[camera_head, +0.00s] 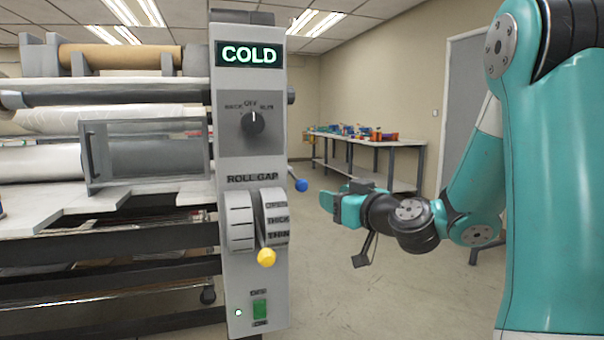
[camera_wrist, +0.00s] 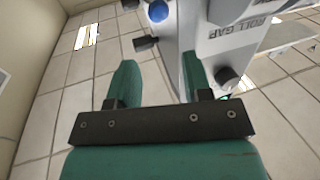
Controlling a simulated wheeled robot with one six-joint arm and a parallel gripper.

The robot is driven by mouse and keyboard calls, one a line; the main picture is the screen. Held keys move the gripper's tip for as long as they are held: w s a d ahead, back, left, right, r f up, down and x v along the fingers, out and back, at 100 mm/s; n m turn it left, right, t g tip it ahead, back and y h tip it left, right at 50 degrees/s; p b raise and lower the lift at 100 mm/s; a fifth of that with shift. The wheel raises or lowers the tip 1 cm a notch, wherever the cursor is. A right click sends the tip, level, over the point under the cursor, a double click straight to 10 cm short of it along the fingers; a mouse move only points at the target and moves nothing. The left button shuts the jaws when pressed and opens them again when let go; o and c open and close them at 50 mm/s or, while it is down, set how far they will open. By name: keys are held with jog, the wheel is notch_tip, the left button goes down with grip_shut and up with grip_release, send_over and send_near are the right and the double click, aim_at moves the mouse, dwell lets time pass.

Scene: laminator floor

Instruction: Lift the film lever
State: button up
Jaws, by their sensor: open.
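A lever with a blue ball knob (camera_head: 301,185) sticks out from the right side of the laminator's grey control column (camera_head: 250,155). No label on this lever can be read. The blue knob also shows at the top of the wrist view (camera_wrist: 157,11), beyond my fingertips. A second lever with a yellow knob (camera_head: 266,257) is on the column's front at the ROLL GAP dial and points down. My gripper (camera_head: 328,203) is right of the blue knob in the head view, apart from it. In the wrist view my gripper (camera_wrist: 158,68) is open, with nothing between its fingers.
The column carries a lit COLD display (camera_head: 249,54), a rotary switch (camera_head: 253,122) and a green switch (camera_head: 260,309). Rollers and a clear guard (camera_head: 147,150) are at the left. A table (camera_head: 375,143) with colourful items stands behind. The floor between is clear.

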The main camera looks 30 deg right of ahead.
aim_at(306, 184)
jog(key=w+p, duration=1)
jog(key=w, duration=0.2)
jog(key=shift+w+r+p, duration=0.1)
jog(key=shift+w+p, duration=0.15)
jog(key=shift+p, duration=0.15)
jog(key=shift+w+f, duration=0.2)
jog(key=shift+w, duration=0.3)
